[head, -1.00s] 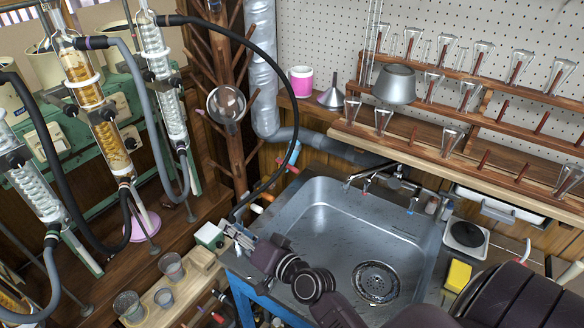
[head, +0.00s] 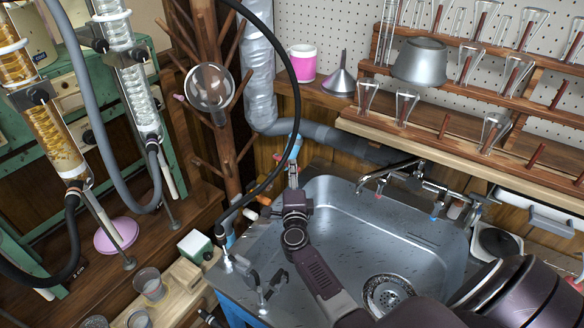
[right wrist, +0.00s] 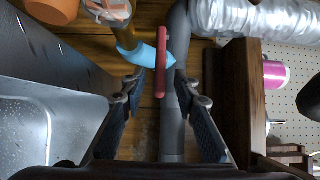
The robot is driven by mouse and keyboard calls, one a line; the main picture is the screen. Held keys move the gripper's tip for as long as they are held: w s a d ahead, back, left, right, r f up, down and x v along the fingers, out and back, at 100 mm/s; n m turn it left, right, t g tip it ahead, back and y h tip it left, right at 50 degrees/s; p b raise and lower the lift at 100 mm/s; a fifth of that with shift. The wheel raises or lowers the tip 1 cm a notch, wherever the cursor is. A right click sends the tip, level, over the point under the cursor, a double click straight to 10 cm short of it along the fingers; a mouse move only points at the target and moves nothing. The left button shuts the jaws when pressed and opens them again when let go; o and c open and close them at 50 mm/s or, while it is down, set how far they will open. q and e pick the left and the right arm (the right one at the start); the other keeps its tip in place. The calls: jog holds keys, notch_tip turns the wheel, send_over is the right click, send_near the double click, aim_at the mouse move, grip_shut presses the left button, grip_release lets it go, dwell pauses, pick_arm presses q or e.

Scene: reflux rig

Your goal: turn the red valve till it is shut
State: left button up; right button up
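The red valve handle (right wrist: 161,66) shows in the right wrist view as a narrow upright red bar. It is beside a light-blue fitting (right wrist: 144,54) and in front of a grey pipe. My right gripper (right wrist: 160,90) is open, its fingers on either side of the red handle's line; I see no contact. In the head view my right gripper (head: 293,179) is at the back left corner of the sink, just below the light-blue fitting (head: 296,147); there it largely hides the valve. My left gripper is not in view.
The metal sink (head: 345,200) lies right of the gripper. A wooden peg stand (head: 228,155) and a black hose (head: 291,110) are close on the left. A wooden post (right wrist: 233,100) stands right of the fingers in the wrist view. Glass condensers (head: 136,85) stand further left.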

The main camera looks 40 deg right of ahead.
jog(key=shift+x, duration=0.85)
jog(key=shift+w+d, duration=0.2)
jog(key=shift+w, duration=0.1)
jog(key=shift+w+d, duration=0.15)
jog(key=shift+w, duration=0.1)
grip_shut()
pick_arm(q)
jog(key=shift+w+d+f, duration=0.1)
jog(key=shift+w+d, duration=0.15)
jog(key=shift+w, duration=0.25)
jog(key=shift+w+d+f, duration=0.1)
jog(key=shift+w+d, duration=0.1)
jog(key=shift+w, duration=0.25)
